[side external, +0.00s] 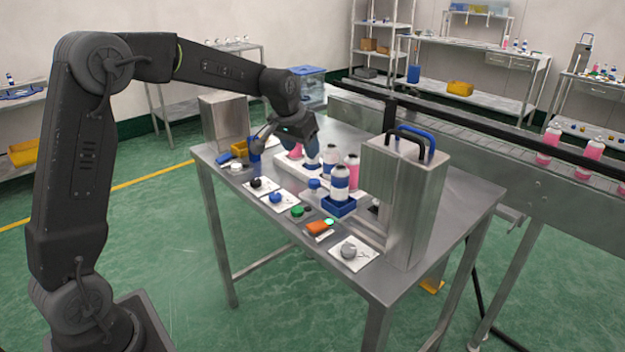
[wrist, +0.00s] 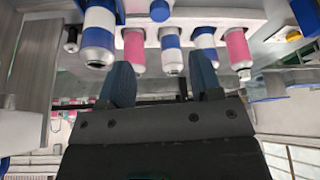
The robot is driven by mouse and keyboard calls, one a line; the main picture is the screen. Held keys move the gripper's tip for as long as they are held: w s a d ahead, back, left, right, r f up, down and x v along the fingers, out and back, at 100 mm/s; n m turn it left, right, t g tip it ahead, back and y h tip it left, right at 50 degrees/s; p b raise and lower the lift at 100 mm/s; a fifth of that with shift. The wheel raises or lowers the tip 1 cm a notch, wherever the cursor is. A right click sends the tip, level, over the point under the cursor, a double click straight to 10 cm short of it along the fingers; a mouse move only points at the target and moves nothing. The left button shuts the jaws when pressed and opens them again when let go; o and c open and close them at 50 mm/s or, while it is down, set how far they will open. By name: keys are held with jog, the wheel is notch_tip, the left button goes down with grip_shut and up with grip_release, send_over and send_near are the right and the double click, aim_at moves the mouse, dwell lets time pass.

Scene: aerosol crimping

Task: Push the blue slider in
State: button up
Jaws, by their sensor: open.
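The blue slider (side external: 338,208) is a blue block on the bench in front of the steel press housing (side external: 400,200). A white can with a blue band (side external: 340,183) stands upright in it. In the wrist view the same can (wrist: 97,38) seems to show at the upper left, with blue (wrist: 118,10) at its base. My gripper (wrist: 159,62) is open and empty, its two fingers apart below the row of cans in that view. In the side view the gripper is over the back of the bench, left of the slider, its fingers hard to make out.
A white rack (side external: 372,198) holds several pink and blue-banded cans behind the slider. Along the front edge are a black knob (side external: 257,183), blue knob (side external: 275,197), green button (side external: 297,210), orange switch (side external: 320,227) and grey knob (side external: 349,251). A conveyor (side external: 480,150) runs behind.

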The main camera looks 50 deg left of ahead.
aim_at(313, 181)
jog(key=x, duration=1.2)
jog(key=shift+f, duration=0.2)
grip_shut()
